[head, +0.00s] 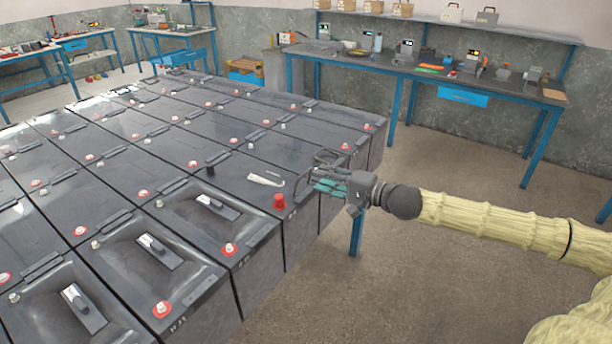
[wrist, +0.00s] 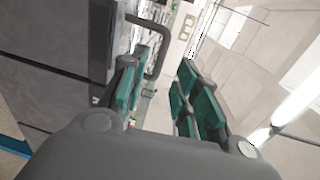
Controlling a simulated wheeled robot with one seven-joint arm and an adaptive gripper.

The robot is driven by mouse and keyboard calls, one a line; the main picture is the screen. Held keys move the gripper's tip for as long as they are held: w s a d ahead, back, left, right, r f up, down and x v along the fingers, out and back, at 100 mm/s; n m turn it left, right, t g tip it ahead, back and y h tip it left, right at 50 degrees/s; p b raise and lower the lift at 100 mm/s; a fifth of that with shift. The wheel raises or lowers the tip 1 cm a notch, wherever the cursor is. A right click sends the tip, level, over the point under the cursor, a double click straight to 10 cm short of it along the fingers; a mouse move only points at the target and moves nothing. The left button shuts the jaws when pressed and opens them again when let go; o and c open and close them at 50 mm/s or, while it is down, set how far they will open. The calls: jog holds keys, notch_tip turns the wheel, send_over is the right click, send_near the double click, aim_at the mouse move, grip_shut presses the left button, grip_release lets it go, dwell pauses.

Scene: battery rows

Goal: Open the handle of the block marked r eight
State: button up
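The dark battery blocks stand in rows in the head view. My gripper (head: 328,187) is over the right edge of the rows, fingers pointing left. In the wrist view, its teal-padded fingers (wrist: 165,90) are apart, with a gap between them. A dark grey bent handle bar (wrist: 158,50) stands out from a dark block surface (wrist: 100,45) near the left finger; I cannot tell whether they touch. The nearby block (head: 240,178) carries a pale handle-like piece (head: 266,180) and a red cap (head: 279,202). The marking on its front is too small to read, and my gripper hides part of this area.
Nearer blocks have recessed tops with grey handles (head: 158,251) and red-ringed terminals (head: 162,308). A blue-legged workbench (head: 430,75) with tools stands along the back wall. Open floor (head: 440,290) lies right of the rows, under my arm.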

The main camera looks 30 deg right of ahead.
aim_at(306, 172)
jog(key=shift+b+x, duration=2)
jog(key=shift+x, duration=1.2)
jog(key=shift+w, duration=0.1)
grip_shut()
